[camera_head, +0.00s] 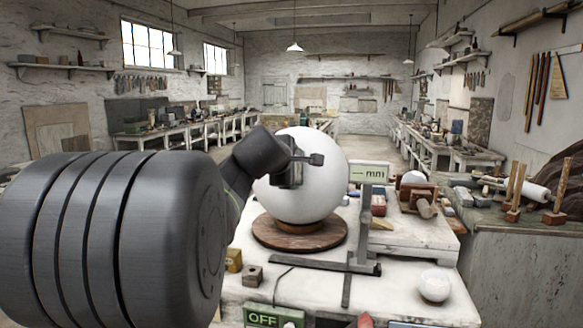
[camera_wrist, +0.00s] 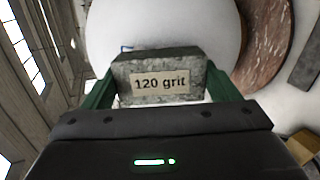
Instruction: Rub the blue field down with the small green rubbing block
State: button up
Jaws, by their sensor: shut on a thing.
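A large white plaster sphere (camera_head: 325,190) rests on a round brown wooden stand (camera_head: 275,235); the sphere also fills the top of the wrist view (camera_wrist: 180,25). My gripper (camera_head: 290,172) is in front of the sphere's left side. In the wrist view its two green fingers are shut on a speckled grey block (camera_wrist: 190,68) with a label reading "120 grit". The block looks grey, not green. A thin bit of blue (camera_wrist: 127,48) shows on the sphere just past the block's edge; the rest of the blue field is hidden. I cannot tell whether the block touches the sphere.
A gauge display (camera_head: 370,173) reading "--- mm" stands on a post right of the sphere. A yellowish block (camera_head: 234,260), a small dark block (camera_head: 253,276) and a small white ball (camera_head: 434,286) lie on the white bench. A green "OFF" sign (camera_head: 272,317) is at the front.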

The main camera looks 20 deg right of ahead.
jog(key=shift+w+d+r+p, duration=0.1)
jog(key=shift+w+r+p, duration=0.05)
jog(key=shift+r+p, duration=0.3)
jog(key=shift+w+d+r+p, duration=0.15)
jog(key=shift+r+p, duration=0.15)
jog(key=shift+r, duration=0.2)
jog(key=shift+s+a+f+b, duration=0.15)
jog(key=shift+s+f+b, duration=0.1)
jog(key=shift+f+b, duration=0.5)
jog(key=shift+s+a+f+b, duration=0.15)
jog(key=shift+s+f+b, duration=0.1)
jog(key=shift+f+b, duration=0.45)
jog(key=shift+s+a+f+b, duration=0.15)
jog(key=shift+s+f+b, duration=0.1)
jog(key=shift+f+b, duration=0.5)
jog(key=shift+w+d+r+p, duration=0.1)
jog(key=shift+w+r+p, duration=0.05)
jog(key=shift+r+p, duration=0.35)
jog(key=shift+w+d+r+p, duration=0.1)
jog(key=shift+r+p, duration=0.4)
jog(key=shift+w+d+r+p, duration=0.1)
jog(key=shift+w+r+p, duration=0.2)
jog(key=shift+r+p, duration=0.3)
jog(key=shift+w+d+r+p, duration=0.1)
jog(key=shift+w+r+p, duration=0.15)
jog(key=shift+r+p, duration=0.35)
jog(key=shift+f, duration=0.15)
